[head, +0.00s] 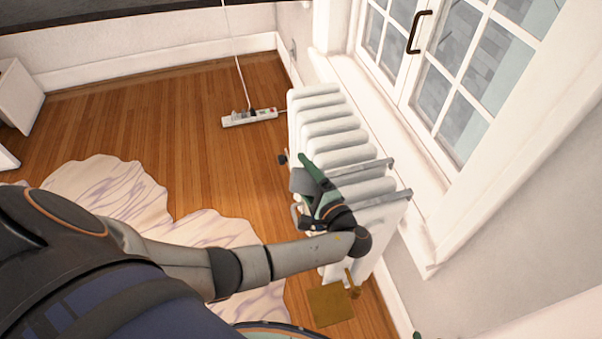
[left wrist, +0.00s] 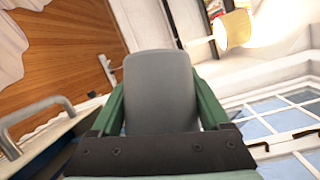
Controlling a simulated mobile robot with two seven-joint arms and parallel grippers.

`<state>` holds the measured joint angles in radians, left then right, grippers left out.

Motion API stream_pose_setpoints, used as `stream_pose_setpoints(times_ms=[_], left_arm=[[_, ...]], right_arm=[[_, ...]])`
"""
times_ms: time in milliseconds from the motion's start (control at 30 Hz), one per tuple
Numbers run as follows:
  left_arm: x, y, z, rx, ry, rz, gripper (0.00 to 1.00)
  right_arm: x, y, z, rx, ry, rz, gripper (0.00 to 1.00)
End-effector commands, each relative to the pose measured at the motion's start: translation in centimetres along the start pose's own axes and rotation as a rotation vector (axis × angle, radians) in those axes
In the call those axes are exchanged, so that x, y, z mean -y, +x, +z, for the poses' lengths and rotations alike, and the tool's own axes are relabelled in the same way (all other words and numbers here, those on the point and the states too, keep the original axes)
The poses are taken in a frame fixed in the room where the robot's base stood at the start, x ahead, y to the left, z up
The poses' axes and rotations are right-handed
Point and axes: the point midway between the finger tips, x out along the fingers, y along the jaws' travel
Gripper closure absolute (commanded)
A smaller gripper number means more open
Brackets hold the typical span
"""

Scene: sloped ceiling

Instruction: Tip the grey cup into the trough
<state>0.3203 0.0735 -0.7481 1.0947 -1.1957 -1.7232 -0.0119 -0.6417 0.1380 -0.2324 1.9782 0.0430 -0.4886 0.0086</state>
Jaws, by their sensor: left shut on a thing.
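My left gripper (head: 308,176) is shut on the grey cup (head: 299,183), above the near half of the white radiator. In the left wrist view the cup (left wrist: 158,90) fills the gap between the green fingers. Its inside and contents do not show. Two grey metal bars (head: 378,198) cross the radiator beside the gripper. A curved grey metal piece over a dark edge (left wrist: 38,108) shows at the lower left of the wrist view. I cannot tell whether these belong to the trough. A green sliver (head: 417,335) at the bottom edge may be my right gripper.
The white radiator (head: 322,115) stands under the window (head: 468,75). A power strip (head: 249,118) lies on the wooden floor near it. A lit lamp (left wrist: 232,28) shows in the wrist view.

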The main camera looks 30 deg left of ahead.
Motion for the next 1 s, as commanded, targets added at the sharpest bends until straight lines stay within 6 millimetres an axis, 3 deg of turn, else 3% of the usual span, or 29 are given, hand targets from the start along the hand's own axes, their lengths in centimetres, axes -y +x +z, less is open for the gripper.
stream_pose_setpoints(times_ms=[1000], left_arm=[[0.36,-0.19,-0.20,0.015,0.070,-0.039,0.79]], right_arm=[[0.20,0.02,0.12,0.003,0.000,-0.004,0.50]])
